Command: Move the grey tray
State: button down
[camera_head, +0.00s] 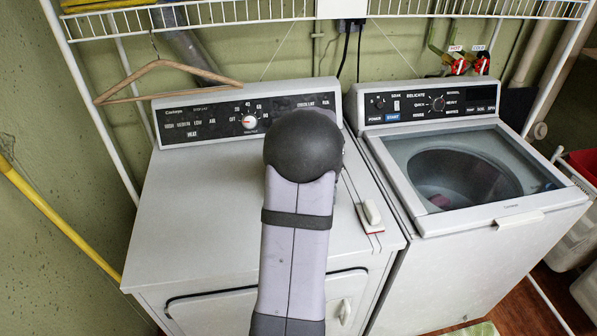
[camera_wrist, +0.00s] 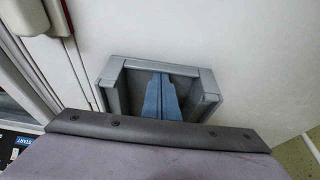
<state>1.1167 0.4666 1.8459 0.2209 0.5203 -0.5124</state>
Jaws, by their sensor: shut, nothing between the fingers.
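The grey tray (camera_wrist: 165,65) shows in the wrist view, a small raised-walled shape on the white dryer top. Its far wall and both side walls show; its near part is hidden by my dark wrist edge. My gripper (camera_wrist: 161,76) has two blue fingers close together, with nothing between them. In the wrist view they overlap the tray's inside, between its side walls. I cannot tell whether they touch it. In the head view my arm covers the tray and the gripper.
The white dryer (camera_head: 195,195) has a brush (camera_head: 371,213) near its right edge. A washer (camera_head: 395,150) stands to the right. A wooden hanger (camera_head: 165,83) hangs at the back left under a wire shelf (camera_head: 240,12). The dryer's left top is clear.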

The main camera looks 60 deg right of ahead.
jog(key=s+a+b, duration=0.2)
jog(key=s+a, duration=0.4)
jog(key=shift+b, duration=0.3)
jog(key=shift+w+d, duration=0.1)
jog(key=shift+w+d+p, duration=0.4)
jog(key=shift+w+d, duration=1.05)
jog(key=b+v, duration=0.1)
jog(key=v, duration=0.9)
jog(key=shift+s+a, duration=0.15)
